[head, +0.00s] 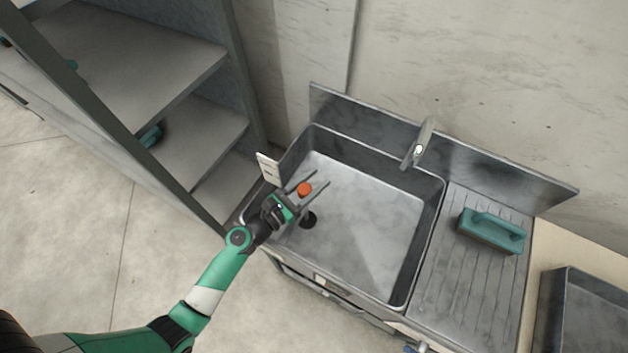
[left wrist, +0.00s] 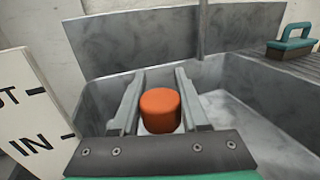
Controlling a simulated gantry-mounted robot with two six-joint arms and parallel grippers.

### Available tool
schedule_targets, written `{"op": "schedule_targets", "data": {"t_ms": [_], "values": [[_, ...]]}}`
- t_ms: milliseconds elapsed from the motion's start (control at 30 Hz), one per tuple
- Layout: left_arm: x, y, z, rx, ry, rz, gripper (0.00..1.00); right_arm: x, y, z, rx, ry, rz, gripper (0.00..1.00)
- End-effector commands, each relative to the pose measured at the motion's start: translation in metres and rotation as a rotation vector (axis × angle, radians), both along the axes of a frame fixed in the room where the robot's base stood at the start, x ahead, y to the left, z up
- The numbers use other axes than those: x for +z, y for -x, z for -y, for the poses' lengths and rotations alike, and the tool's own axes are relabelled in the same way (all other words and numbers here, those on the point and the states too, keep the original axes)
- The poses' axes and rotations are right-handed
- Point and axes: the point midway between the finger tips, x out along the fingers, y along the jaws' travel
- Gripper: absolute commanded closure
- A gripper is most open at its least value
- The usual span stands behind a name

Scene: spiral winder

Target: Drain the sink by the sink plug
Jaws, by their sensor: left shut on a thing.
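The sink (head: 432,230) is a grey metal basin with a pale floor. A dark round drain hole (head: 308,221) shows uncovered near its front left corner. The sink plug (head: 304,189) is a small orange cylinder, also seen close up in the left wrist view (left wrist: 160,110). My left gripper (head: 308,184) reaches over the left side of the sink and is shut on the plug, which sits between its two fingers, apart from the drain hole. I cannot tell whether water is in the basin. My right gripper is not in view.
A faucet (head: 419,143) stands at the sink's back edge. A teal-handled brush (head: 491,231) lies on the ribbed drainboard (head: 455,280) at right. A white sign (left wrist: 30,110) with "IN" stands close to my left gripper. Metal shelves (head: 150,75) rise at left.

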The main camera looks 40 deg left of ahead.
Motion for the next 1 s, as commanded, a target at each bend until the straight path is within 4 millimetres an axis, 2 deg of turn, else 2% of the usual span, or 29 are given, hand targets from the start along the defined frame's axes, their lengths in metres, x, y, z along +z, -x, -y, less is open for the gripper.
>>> {"op": "schedule_targets", "data": {"t_ms": [33,233,267,400,433,767,867,1000], "values": [[-0.007,0.001,0.0,0.002,0.0,-0.01,1.0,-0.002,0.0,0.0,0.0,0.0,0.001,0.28],[-0.008,0.002,0.0,0.003,0.0,-0.016,1.0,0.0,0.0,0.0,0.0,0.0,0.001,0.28],[-0.008,0.002,0.0,0.003,0.0,-0.017,0.53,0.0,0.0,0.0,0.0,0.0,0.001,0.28],[-0.007,0.002,0.0,0.002,0.0,-0.015,0.28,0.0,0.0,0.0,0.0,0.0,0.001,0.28],[-0.007,0.002,0.0,0.002,0.0,-0.014,0.25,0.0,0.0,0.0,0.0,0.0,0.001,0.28],[-0.005,0.005,-0.001,0.002,-0.001,-0.011,0.25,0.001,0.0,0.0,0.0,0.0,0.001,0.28],[-0.005,0.017,-0.002,0.004,-0.001,-0.013,0.25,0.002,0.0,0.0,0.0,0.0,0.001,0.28],[-0.006,0.048,-0.003,0.006,0.001,-0.014,0.25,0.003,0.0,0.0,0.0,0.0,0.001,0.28]]}}
